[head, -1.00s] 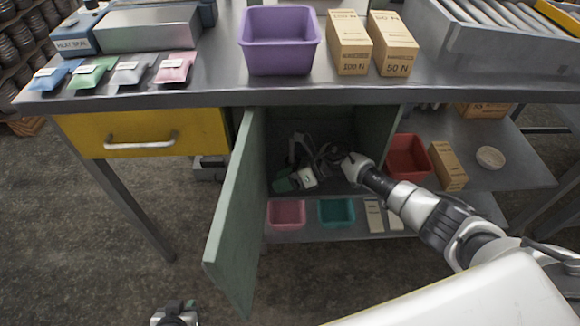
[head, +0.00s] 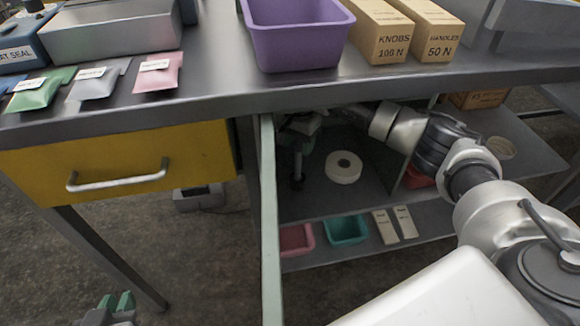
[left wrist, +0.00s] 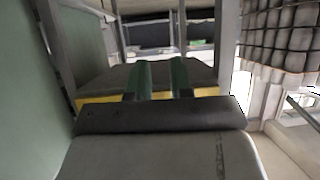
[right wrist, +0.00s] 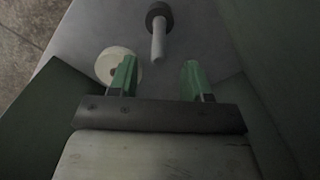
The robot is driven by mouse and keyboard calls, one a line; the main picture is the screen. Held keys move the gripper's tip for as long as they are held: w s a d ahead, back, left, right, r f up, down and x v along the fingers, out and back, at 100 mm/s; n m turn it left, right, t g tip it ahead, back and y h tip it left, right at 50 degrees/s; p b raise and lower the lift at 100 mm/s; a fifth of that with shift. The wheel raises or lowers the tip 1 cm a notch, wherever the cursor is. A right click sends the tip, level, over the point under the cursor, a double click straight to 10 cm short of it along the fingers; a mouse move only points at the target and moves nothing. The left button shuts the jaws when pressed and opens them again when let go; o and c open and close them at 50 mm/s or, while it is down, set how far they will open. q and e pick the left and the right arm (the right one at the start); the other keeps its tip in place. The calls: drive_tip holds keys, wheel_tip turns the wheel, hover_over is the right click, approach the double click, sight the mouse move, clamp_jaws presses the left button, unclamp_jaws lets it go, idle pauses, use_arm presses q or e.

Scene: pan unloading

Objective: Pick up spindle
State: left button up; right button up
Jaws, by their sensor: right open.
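The spindle (right wrist: 158,38), a pale grey rod with a dark round end, shows in the right wrist view beyond my fingertips, roughly between them and apart from them. In the head view a dark upright piece (head: 297,168) in the open cabinet looks like the same spindle. My right gripper (right wrist: 160,75) is open and empty; in the head view it is inside the cabinet, partly hidden under the tabletop. My left gripper (head: 115,302) is low at the bottom left of the head view, far from the spindle. Its green fingers are close together with nothing visible between them.
A white roll (head: 343,167) lies on the cabinet floor beside the spindle; it also shows in the right wrist view (right wrist: 112,62). The open cabinet door (head: 269,230) stands left of my right arm. Pink (head: 296,240) and teal (head: 346,230) bins sit on the lower shelf.

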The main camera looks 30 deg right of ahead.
sight(298, 160)
wheel_tip(298, 160, down, 2)
drive_tip(key=shift+s+f, duration=0.1)
wheel_tip(298, 160, down, 3)
drive_tip(key=shift+f+b, duration=0.1)
drive_tip(key=shift+b, duration=0.65)
use_arm(q)
wheel_tip(298, 160, up, 6)
drive_tip(key=w+d+t+h, duration=0.1)
drive_tip(key=w+t, duration=0.1)
drive_tip(key=t, duration=0.3)
drive_tip(key=shift+d+f, duration=0.2)
drive_tip(key=shift+d, duration=0.2)
use_arm(e)
drive_tip(key=shift+f, duration=0.5)
use_arm(q)
drive_tip(key=shift+w, duration=0.1)
use_arm(e)
clamp_jaws()
